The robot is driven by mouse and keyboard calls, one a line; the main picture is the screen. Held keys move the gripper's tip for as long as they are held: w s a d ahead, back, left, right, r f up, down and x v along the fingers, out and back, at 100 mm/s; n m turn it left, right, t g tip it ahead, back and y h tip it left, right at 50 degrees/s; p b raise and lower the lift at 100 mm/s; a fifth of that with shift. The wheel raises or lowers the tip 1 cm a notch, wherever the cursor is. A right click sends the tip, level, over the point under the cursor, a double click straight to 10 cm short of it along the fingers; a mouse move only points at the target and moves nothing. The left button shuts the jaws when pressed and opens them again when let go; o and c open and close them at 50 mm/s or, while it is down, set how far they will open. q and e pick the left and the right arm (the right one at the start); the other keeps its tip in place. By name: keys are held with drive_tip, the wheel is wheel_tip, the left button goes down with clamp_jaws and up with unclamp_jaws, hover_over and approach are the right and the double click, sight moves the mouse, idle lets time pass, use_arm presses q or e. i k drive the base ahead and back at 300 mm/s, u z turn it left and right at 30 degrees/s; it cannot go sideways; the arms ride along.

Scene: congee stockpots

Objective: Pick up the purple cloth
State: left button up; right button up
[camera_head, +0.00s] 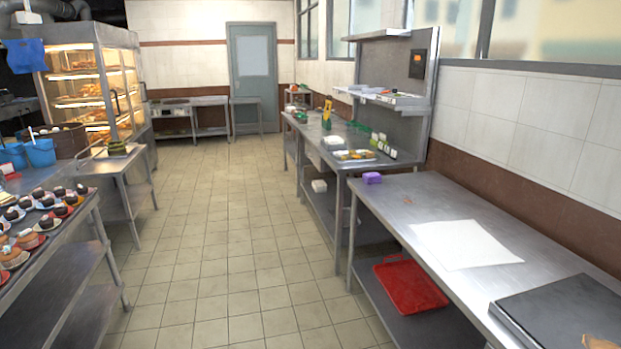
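A small purple cloth (372,178), folded into a block-like shape, lies on the near right steel table (420,190), close to its far left corner. Nothing covers it in the head view. Neither of my grippers shows in this view, so none is seen near the cloth.
A white sheet (465,244) and a dark flat slab (565,315) lie on the same table; a red tray (410,286) is on its lower shelf. Pastry-laden table (50,240) stands at left, glowing display cabinet (90,85) behind. The tiled aisle (225,240) is clear.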

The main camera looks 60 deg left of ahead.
sight(373, 177)
drive_tip(key=u, duration=1.4)
drive_tip(key=i, duration=0.75)
drive_tip(key=u, duration=1.1)
drive_tip(key=i, duration=2.2)
drive_tip(key=z, duration=0.25)
